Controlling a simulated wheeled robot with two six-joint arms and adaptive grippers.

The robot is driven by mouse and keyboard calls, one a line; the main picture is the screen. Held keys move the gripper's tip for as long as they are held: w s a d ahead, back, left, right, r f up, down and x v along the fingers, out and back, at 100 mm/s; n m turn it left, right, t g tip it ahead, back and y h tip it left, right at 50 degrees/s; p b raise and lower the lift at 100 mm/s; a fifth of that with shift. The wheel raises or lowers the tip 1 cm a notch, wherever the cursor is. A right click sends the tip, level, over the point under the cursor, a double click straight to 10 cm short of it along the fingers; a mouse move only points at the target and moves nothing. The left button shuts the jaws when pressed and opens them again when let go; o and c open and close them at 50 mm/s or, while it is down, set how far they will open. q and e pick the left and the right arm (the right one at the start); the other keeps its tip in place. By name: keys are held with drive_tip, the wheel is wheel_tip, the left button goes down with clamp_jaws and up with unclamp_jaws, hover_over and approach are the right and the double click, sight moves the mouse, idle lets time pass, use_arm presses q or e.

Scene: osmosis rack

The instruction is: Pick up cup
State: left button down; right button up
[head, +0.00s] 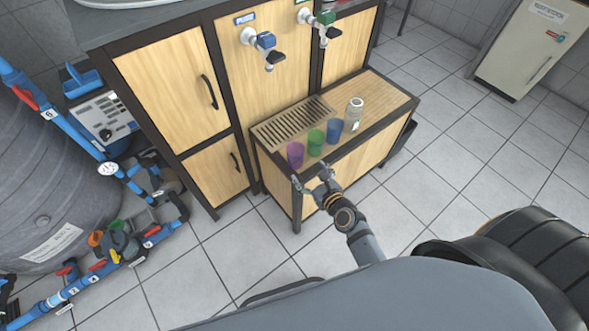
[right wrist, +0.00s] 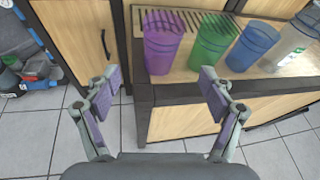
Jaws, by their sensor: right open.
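Three translucent cups stand upright in a row on the low wooden counter: a purple cup (head: 295,154), a green cup (head: 316,142) and a blue cup (head: 334,130). In the right wrist view, the purple cup (right wrist: 163,42) is ahead of the fingers, the green cup (right wrist: 212,42) is right of it, and the blue cup (right wrist: 252,46) is further right. My right gripper (head: 312,178) is open and empty, in front of the counter edge near the purple cup. Its spread fingers (right wrist: 161,85) touch no cup. My left gripper is not in view.
A clear bottle or jar (head: 354,113) stands beyond the blue cup. The counter (head: 385,95) has a dark front edge and a slatted drain grille (head: 285,122). Taps (head: 264,42) hang from the cabinet above. Pipes and a grey tank (head: 50,190) are at left.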

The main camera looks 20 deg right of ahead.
sight(299, 157)
drive_tip(key=shift+m+t, duration=0.3)
drive_tip(key=shift+m, duration=0.3)
drive_tip(key=w, duration=0.3)
drive_tip(key=w+a, duration=0.1)
drive_tip(key=w, duration=0.1)
drive_tip(key=shift+w+f, duration=0.1)
drive_tip(key=shift+w, duration=0.2)
drive_tip(key=b+x, duration=0.2)
drive_tip(key=x, duration=0.3)
drive_tip(key=shift+d+f, duration=0.15)
drive_tip(key=shift+f, duration=0.05)
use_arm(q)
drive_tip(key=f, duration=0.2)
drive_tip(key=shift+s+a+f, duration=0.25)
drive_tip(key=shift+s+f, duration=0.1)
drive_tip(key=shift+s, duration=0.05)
use_arm(e)
drive_tip(key=shift+r, duration=0.1)
drive_tip(key=c, duration=0.9)
